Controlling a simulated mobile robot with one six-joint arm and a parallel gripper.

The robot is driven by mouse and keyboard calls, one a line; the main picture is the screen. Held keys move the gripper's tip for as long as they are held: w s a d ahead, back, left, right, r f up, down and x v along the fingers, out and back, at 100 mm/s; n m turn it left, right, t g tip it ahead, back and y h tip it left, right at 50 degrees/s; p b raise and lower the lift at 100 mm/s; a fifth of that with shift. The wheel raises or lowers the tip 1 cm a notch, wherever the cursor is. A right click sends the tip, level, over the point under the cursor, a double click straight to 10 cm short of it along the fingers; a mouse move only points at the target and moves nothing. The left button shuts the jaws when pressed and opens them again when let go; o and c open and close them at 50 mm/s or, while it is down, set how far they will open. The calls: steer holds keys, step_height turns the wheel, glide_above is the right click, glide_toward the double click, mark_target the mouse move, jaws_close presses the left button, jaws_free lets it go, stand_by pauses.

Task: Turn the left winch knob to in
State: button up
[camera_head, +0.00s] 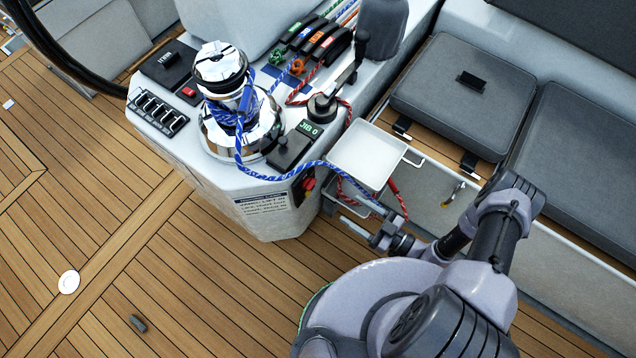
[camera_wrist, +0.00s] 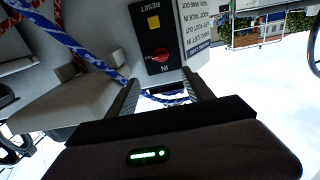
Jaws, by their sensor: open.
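The winch knob is red (camera_wrist: 161,55) and sits on a small black panel (camera_wrist: 147,25) in the wrist view. The panel carries a yellow square, the word RESET at one end and IN at the other. Which way the knob points is too small to tell. The red knob also shows in the head view (camera_head: 309,184), on the side of the white winch console (camera_head: 270,222). My gripper (camera_wrist: 163,88) is open and empty; its two fingers point toward the panel, with the knob ahead of the gap, apart from them. In the head view my gripper is low, right of the console.
A chrome winch (camera_head: 222,72) wrapped in blue rope stands on the console. Blue and red ropes hang near a white tray (camera_head: 365,155) above my gripper. A bench with grey cushions (camera_head: 455,80) lies right. The teak deck (camera_head: 190,270) at left is mostly clear.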

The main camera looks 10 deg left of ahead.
mark_target(310, 184)
steer(key=b+x, duration=0.2)
steer(key=x, duration=1.2)
steer(key=shift+c, duration=0.4)
jaws_close()
